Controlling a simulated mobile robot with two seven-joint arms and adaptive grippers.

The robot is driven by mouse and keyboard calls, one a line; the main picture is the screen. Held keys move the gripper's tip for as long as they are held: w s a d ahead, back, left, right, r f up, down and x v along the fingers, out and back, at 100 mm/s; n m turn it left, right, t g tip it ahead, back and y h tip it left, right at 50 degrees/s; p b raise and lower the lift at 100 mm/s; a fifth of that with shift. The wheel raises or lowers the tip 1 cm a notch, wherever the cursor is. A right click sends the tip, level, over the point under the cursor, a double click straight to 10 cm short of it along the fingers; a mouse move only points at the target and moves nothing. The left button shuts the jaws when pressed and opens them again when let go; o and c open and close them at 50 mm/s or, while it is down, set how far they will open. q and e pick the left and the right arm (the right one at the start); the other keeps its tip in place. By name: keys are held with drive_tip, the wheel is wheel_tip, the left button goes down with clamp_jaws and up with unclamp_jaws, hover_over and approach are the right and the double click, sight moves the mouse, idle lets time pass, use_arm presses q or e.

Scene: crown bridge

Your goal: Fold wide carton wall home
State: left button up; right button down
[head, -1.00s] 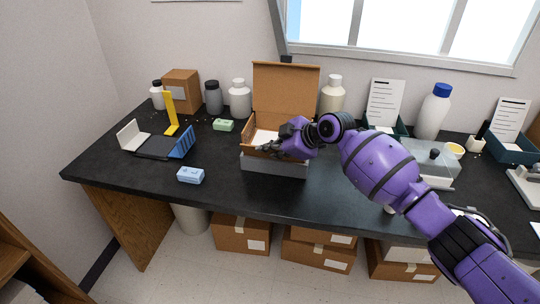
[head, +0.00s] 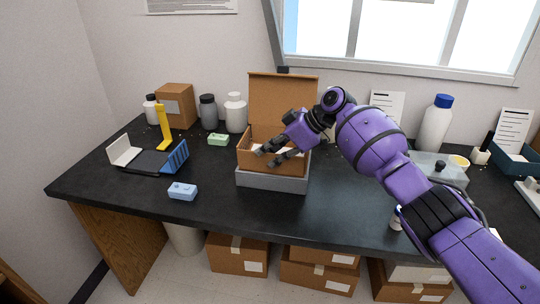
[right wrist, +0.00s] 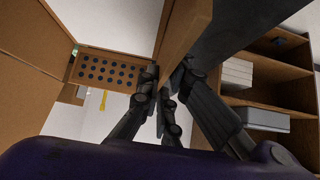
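The brown carton (head: 250,163) stands open in a grey tray-like base (head: 270,183) on the dark bench. Its tall back wall (head: 283,103) stands upright; the low front wall faces me. My right gripper (head: 271,154) is over the front of the carton, its dark fingers spread apart. In the right wrist view a brown carton wall (right wrist: 185,30) comes down between the fingers (right wrist: 170,90); I cannot tell whether they touch it. A panel with rows of dark dots (right wrist: 108,72) shows to the left of the fingers. My left gripper is out of view.
A light blue block (head: 182,191) and a green block (head: 218,139) lie left of the carton, with a blue, black and white folding piece (head: 150,160) beyond. Bottles (head: 235,113) stand behind. A clear box (head: 440,168) is at the right. Bench in front is clear.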

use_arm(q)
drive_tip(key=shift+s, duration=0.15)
use_arm(e)
drive_tip(key=c, duration=2)
unclamp_jaws()
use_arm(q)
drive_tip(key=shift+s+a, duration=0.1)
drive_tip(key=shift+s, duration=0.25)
use_arm(e)
drive_tip(key=v, duration=1.2)
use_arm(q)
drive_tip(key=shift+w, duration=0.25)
use_arm(e)
drive_tip(key=shift+f, duration=0.1)
